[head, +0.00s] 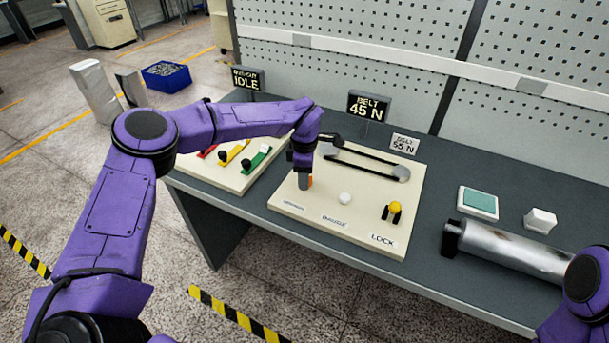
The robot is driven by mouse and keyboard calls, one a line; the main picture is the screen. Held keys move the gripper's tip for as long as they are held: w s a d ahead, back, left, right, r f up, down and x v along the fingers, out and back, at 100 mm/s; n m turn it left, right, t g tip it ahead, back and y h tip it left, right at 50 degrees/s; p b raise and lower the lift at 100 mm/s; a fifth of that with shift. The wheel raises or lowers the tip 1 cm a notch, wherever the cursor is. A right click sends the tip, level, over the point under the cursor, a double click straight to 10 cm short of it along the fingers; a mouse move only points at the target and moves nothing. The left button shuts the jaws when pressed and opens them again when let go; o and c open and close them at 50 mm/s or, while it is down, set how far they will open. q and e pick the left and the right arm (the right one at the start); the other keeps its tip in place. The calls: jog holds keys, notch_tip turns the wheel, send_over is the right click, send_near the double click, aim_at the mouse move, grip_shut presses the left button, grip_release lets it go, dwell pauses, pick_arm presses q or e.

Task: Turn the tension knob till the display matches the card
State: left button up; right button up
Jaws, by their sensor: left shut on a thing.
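The tension knob at the left front of the cream belt panel (352,229) is mostly hidden by my left gripper (305,183). That gripper points down and is shut on the knob, with a bit of orange showing at its fingertips. The dark display (368,107) behind the panel reads "BELT 45 N". The white card (404,144) to its right reads "BELT 55 N". A white round button (345,199) and a yellow-topped lock lever (395,207) sit to the right of the gripper. My right gripper is out of view; only part of my right arm shows.
A second cream panel (238,178) with red, yellow and green levers lies to the left, beneath my left arm. Its display (246,79) reads "IDLE". A metal roller (515,250), a teal-topped pad (479,202) and a small white block (540,220) lie on the right.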

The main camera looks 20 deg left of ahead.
pick_arm(q)
jog(key=o, duration=1.1)
jog(key=shift+c, duration=0.2)
notch_tip(320, 180, up, 11)
jog(key=b, duration=0.2)
jog(key=shift+f, duration=0.2)
jog(key=shift+d, duration=0.1)
